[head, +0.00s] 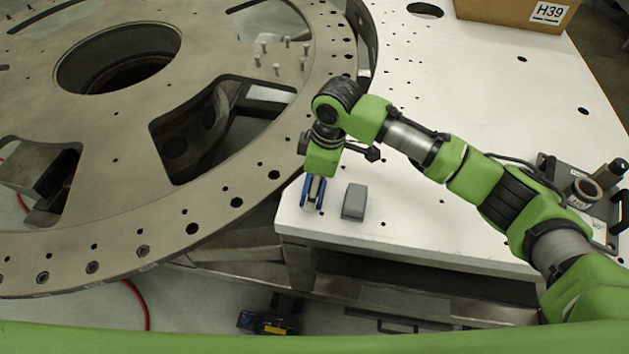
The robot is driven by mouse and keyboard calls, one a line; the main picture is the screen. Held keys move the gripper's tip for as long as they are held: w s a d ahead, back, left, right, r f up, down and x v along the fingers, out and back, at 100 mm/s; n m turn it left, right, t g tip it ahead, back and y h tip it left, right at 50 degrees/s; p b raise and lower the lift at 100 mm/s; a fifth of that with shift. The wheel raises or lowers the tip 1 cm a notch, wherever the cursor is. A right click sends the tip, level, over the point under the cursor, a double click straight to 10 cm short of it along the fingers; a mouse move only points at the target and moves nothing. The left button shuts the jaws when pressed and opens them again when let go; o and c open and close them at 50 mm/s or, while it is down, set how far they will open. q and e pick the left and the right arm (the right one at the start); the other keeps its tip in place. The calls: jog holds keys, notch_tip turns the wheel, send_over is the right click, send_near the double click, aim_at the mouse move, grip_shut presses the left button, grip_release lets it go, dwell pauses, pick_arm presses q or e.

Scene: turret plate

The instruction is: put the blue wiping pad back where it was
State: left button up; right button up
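The blue wiping pad (321,197) is at the near left corner of the white table, in the head view. My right gripper (313,194) points down at it, and its pale fingers cover the pad's middle. Blue shows on both sides of the fingers. I cannot tell whether the fingers grip the pad or only stand over it, nor whether the pad touches the table. A grey block (354,202) of similar size lies just right of it. My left gripper is not in view.
The large metal turret plate (215,200) with holes and cutouts fills the left, close to my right gripper. Several bolts stand on it. The white table (460,90) is mostly clear. A cardboard box (500,12) is at the back; a grey fixture (585,190) is at the right.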

jog(key=shift+f, duration=0.1)
jog(key=o, duration=1)
jog(key=r, duration=0.4)
jog(key=d+r+b, duration=0.1)
jog(key=r, duration=0.3)
jog(key=r+b, duration=0.1)
jog(key=r, duration=0.3)
jog(key=shift+s+d, duration=0.2)
jog(key=shift+d, duration=0.15)
jog(key=shift+s, duration=0.1)
